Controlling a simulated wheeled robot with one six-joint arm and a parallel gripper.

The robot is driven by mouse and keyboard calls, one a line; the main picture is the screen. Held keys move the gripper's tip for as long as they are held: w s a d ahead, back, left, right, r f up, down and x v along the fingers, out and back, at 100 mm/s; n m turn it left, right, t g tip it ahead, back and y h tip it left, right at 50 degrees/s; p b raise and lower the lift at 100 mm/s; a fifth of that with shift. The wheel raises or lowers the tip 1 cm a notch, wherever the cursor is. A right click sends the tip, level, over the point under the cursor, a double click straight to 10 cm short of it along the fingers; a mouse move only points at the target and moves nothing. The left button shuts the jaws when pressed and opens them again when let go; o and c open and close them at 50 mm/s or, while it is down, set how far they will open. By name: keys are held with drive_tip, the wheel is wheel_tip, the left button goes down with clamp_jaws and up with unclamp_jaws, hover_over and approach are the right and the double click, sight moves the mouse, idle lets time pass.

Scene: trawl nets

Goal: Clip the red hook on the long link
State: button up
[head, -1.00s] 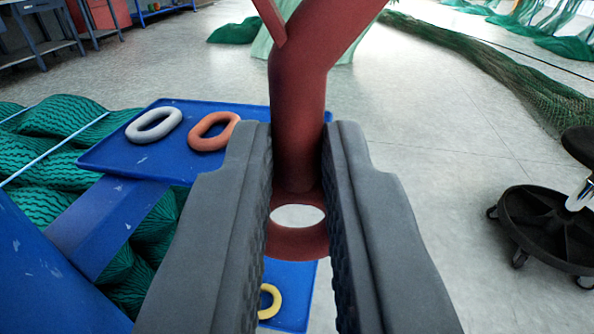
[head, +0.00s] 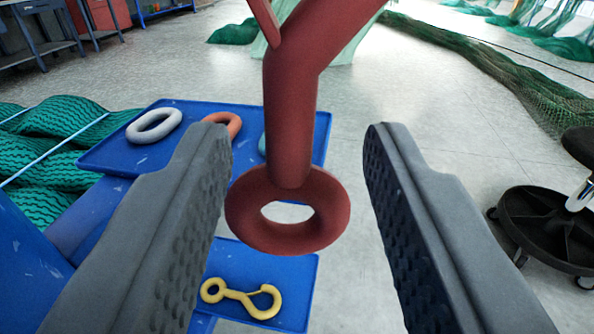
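The red hook (head: 290,130) hangs in the middle of the view, its ring eye at the bottom and its shank and part of its gate running up past the top edge. The upper part is out of the picture. My gripper (head: 297,150) is open, one finger on each side of the hook, with a clear gap to both. On the blue tray behind lie a grey oval link (head: 154,125) and an orange-red link (head: 222,124), partly hidden by my left finger. I cannot tell which link is the long one, or what the hook hangs on.
A yellow hook (head: 242,297) lies on a lower blue tray (head: 300,275). The upper blue tray (head: 100,152) holds the links. Green netting (head: 50,140) is at left, a black wheeled stool (head: 545,225) at right. Open floor lies between.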

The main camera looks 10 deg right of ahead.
drive_tip(key=s+a, duration=0.2)
drive_tip(key=s, duration=1.5)
drive_tip(key=s+d+r+n+y, duration=0.1)
drive_tip(key=s+d+r+y, duration=0.2)
drive_tip(key=s+r, duration=1.2)
drive_tip(key=s+d+r, duration=0.1)
drive_tip(key=s+r, duration=0.2)
drive_tip(key=s, duration=0.7)
drive_tip(key=s+d+r, duration=0.2)
drive_tip(key=s+r, duration=0.1)
drive_tip(key=s, duration=0.8)
drive_tip(key=shift+r+h, duration=0.4)
